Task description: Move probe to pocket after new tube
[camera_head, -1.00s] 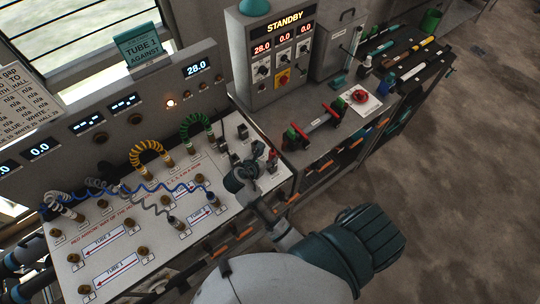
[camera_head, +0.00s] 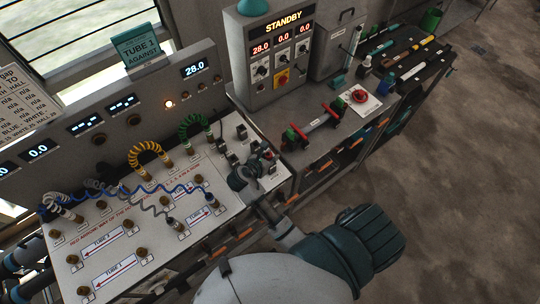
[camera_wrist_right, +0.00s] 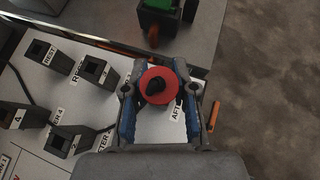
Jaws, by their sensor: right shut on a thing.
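The probe (camera_wrist_right: 158,86), with a red disc and a black top, is between the fingers of my right gripper (camera_wrist_right: 157,104), which is shut on it. In the wrist view it hangs over the panel's right end, beside a label (camera_wrist_right: 177,112) that starts "AFT". Whether its lower end is in a pocket is hidden. Black square pockets (camera_wrist_right: 95,68) stand left of it, one near "REST" (camera_wrist_right: 38,50), another lower left (camera_wrist_right: 62,140). In the head view my right gripper (camera_head: 244,177) is over the right end of the white panel (camera_head: 120,282). My left gripper is not in view.
A tube (camera_head: 322,121) lies in red and green clamps on the bench to the right. A red knob (camera_head: 360,96) sits behind it. Coiled yellow (camera_head: 150,147), green (camera_head: 194,121) and blue leads cross the panel. A STANDBY box (camera_head: 275,55) stands behind.

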